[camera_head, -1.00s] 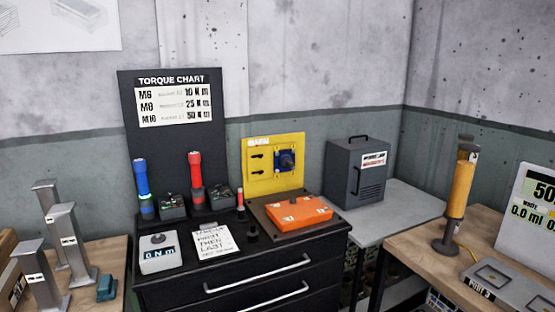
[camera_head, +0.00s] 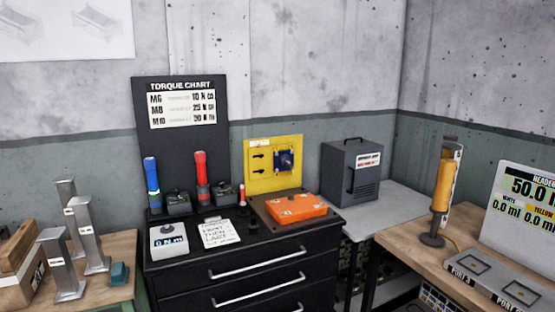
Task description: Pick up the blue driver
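The blue driver (camera_head: 152,178) stands upright on the back left of the black drawer cabinet, in front of the dark torque chart board (camera_head: 180,102). A similar red driver (camera_head: 201,171) stands upright to its right. A small dark block (camera_head: 178,203) sits between the two. My gripper is not in the head view.
On the black cabinet (camera_head: 245,246) are a torque readout box (camera_head: 168,240), a note sheet (camera_head: 218,233), an orange case (camera_head: 296,208) and a yellow panel (camera_head: 274,165). Grey metal posts (camera_head: 75,240) stand on the left bench. A yellow cylinder (camera_head: 446,187) stands right.

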